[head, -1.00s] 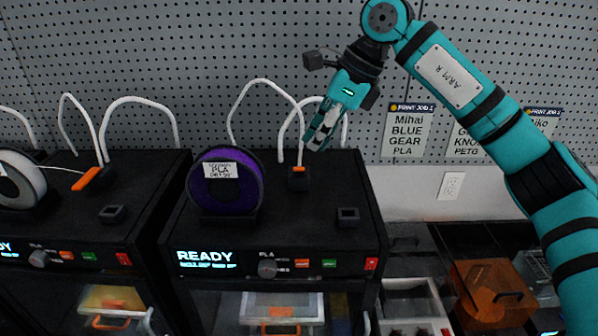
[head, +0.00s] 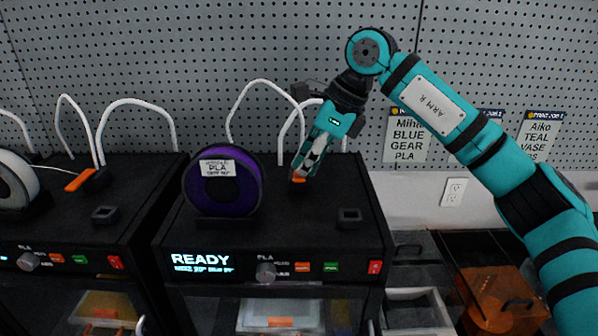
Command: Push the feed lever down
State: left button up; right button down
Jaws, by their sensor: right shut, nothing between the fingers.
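My right gripper (head: 302,173) is shut and empty, pointing down at the feeder on top of the middle printer (head: 280,215). Its fingertips are at the orange feed lever (head: 299,180); I cannot tell whether they touch it. The gripper hides most of the lever and the black feeder block, so the lever's tilt is unclear. The printer's display (head: 201,261) reads READY. My left gripper is not in view.
A purple PLA spool (head: 222,190) stands left of the feeder, and a small black holder (head: 349,217) is to its right. White tubes (head: 262,84) arch behind. Another printer with an orange lever (head: 79,181) is at left. A pegboard wall stands behind.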

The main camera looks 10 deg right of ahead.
jog(key=shift+f+b, duration=0.35)
jog(key=shift+f, duration=0.6)
jog(key=shift+r+p, duration=0.3)
jog(key=shift+r, duration=0.1)
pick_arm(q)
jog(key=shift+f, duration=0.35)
pick_arm(e)
jog(key=shift+s+d+r, duration=0.15)
jog(key=shift+s+d, duration=0.05)
jog(key=shift+d, duration=0.3)
jog(key=shift+s+d+r, duration=0.2)
jog(key=shift+d, duration=0.35)
jog(key=shift+s+d+r, duration=0.15)
jog(key=shift+s+d, duration=0.05)
jog(key=shift+d, duration=0.3)
jog(key=shift+w+a+r, duration=0.1)
jog(key=shift+r, duration=0.05)
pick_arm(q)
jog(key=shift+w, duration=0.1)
pick_arm(e)
jog(key=v, duration=1.1)
jog(key=shift+d+r, duration=0.3)
